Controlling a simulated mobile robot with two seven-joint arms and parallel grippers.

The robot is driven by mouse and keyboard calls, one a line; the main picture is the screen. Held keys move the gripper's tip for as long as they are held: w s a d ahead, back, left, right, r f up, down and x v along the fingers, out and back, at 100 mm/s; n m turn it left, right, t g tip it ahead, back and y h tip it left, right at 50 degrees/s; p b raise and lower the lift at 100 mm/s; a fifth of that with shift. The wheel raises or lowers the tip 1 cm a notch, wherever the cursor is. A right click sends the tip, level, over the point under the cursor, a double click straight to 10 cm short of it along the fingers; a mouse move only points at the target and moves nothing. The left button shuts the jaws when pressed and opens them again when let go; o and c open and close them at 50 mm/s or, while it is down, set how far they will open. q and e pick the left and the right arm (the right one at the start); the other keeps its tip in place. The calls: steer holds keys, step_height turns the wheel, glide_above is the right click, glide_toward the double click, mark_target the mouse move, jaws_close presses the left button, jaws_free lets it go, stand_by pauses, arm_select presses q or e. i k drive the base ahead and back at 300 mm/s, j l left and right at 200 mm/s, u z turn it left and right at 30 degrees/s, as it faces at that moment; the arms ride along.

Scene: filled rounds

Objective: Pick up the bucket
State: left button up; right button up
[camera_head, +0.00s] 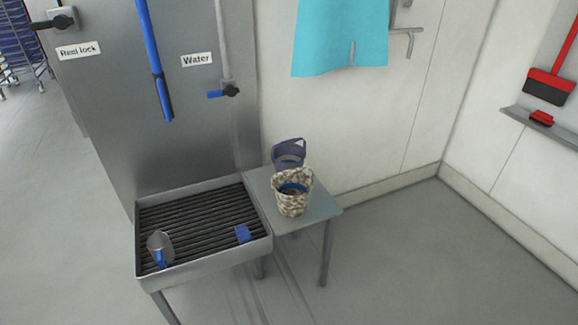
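A bucket-shaped container (291,207) with a mottled beige and dark surface stands upright on a small grey side table (323,206). Something blue (290,186) shows inside its opening. A dark blue object (288,153) with an opening in it stands just behind the container, its lower part hidden. I cannot tell what it is. Neither of my grippers shows in the head view.
Left of the table is a metal stand with a slatted grate (195,222), holding a metal scoop (160,246) with a blue handle and a blue block (243,233). A grey panel and a wall stand behind. The floor (430,260) at right is clear.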

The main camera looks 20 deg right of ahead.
mark_target(287, 154)
steer(key=i+l+u, duration=0.15)
steer(key=l, duration=0.35)
steer(key=i+l+u, duration=0.15)
steer(key=l, duration=0.35)
steer(key=i+l+u, duration=0.15)
steer(key=l, duration=0.35)
steer(key=i+l+u, duration=0.1)
steer(key=l, duration=0.45)
steer(key=i+l+u, duration=0.15)
steer(key=l, duration=0.4)
steer(key=i+l+u, duration=0.15)
steer(key=l, duration=0.4)
